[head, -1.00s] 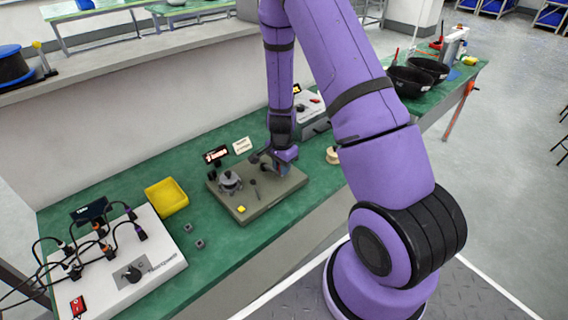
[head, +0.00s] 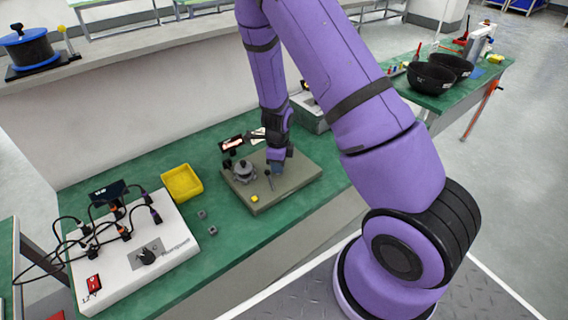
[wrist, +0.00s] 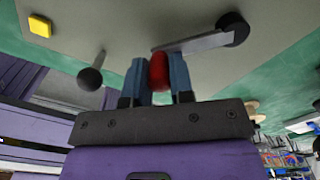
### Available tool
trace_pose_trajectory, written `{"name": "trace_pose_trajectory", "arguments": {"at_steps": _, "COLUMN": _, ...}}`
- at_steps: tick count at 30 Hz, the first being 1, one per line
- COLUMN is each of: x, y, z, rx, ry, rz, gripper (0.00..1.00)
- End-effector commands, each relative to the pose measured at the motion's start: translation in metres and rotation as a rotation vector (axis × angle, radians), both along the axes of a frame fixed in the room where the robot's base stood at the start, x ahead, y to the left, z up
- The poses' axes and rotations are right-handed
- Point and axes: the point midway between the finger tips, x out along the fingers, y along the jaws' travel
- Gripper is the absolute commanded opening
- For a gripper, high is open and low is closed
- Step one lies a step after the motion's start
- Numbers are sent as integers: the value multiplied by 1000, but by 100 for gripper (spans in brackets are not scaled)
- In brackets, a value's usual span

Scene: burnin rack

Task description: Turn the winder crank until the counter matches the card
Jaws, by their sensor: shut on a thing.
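The winder is a grey-green base plate (head: 290,190) on the green bench, with a grey winding body (head: 244,173) at its left. My gripper (head: 277,168) reaches down onto the plate's right part. In the wrist view, my gripper (wrist: 157,78) has its two blue fingers closed on either side of the red crank knob (wrist: 158,72). The grey crank arm (wrist: 195,43) runs from the knob to a black hub (wrist: 233,27). The counter (head: 231,143) is a dark display behind the plate; its digits are too small to read. The pale card (head: 257,134) beside it is partly hidden by my arm.
A black-knobbed lever (wrist: 90,79) and a yellow button (head: 255,198) are also on the plate. A yellow bin (head: 182,182), small grey blocks (head: 212,230) and a white cabled box (head: 175,254) are to the left. Black bowls (head: 432,79) stand far right.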

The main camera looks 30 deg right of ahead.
Motion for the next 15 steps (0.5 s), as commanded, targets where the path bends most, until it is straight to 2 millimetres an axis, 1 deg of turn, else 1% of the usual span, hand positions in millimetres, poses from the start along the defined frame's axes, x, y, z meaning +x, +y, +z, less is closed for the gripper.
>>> {"name": "trace_pose_trajectory", "arguments": {"at_steps": 6, "x": 6, "y": 9, "z": 0, "rx": 0, "ry": 0, "rz": -128, "gripper": 0}}
{"name": "trace_pose_trajectory", "arguments": {"at_steps": 15, "x": 11, "y": 13, "z": 0, "rx": -1, "ry": -1, "rz": -220, "gripper": 0}}
